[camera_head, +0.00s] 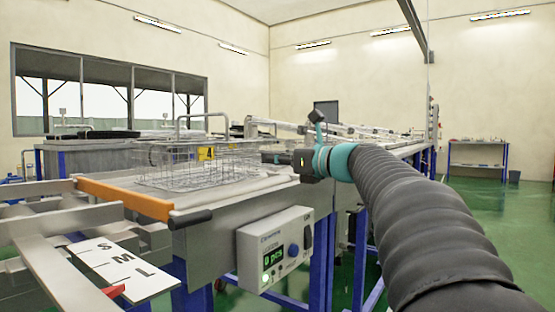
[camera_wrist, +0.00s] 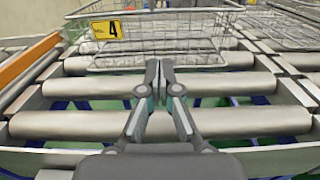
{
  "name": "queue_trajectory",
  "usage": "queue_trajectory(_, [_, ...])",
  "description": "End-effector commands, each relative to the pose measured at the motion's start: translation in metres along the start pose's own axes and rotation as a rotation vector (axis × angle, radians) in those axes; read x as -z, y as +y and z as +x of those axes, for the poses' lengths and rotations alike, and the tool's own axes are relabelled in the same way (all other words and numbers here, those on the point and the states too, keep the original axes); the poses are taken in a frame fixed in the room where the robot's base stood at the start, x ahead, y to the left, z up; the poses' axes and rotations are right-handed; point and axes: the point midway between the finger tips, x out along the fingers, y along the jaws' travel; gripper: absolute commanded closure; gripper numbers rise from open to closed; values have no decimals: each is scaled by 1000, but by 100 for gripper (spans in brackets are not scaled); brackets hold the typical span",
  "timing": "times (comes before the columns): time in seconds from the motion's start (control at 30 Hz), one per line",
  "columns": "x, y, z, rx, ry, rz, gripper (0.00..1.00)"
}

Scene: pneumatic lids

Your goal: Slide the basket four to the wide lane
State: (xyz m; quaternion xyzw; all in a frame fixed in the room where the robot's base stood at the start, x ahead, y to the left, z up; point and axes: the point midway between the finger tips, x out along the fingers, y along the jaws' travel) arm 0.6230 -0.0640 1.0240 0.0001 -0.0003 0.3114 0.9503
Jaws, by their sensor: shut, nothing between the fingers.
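The wire basket four (camera_wrist: 178,35) stands on the grey rollers at the top of the wrist view. Its yellow tag (camera_wrist: 105,30) reads 4. The basket also shows in the head view (camera_head: 190,165), left of my arm, with a raised handle and a yellow tag. My gripper (camera_wrist: 158,65) is shut and empty, its fingertips pointing at the basket's near side. In the head view my gripper (camera_head: 278,158) is at the basket's right; I cannot tell whether it touches the wires. The wide lane is not clearly marked in either view.
An orange bar (camera_head: 125,198) runs along the conveyor's left end. A plate marked S, M, L (camera_head: 122,268) with a red pointer lies at front left. A control box (camera_head: 275,248) hangs on the conveyor's side. Another wire basket (camera_wrist: 285,22) is at upper right.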

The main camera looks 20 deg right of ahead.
Motion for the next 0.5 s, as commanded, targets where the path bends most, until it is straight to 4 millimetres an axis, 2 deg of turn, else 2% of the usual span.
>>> queue_trajectory(0.03, [1, 1, 11, -4, 1, 1, 100])
queue_trajectory(0.3, [0, 0, 60, -1, 0, 1, 100])
queue_trajectory(0.5, [0, -2, 86, 3, 1, 0, 100])
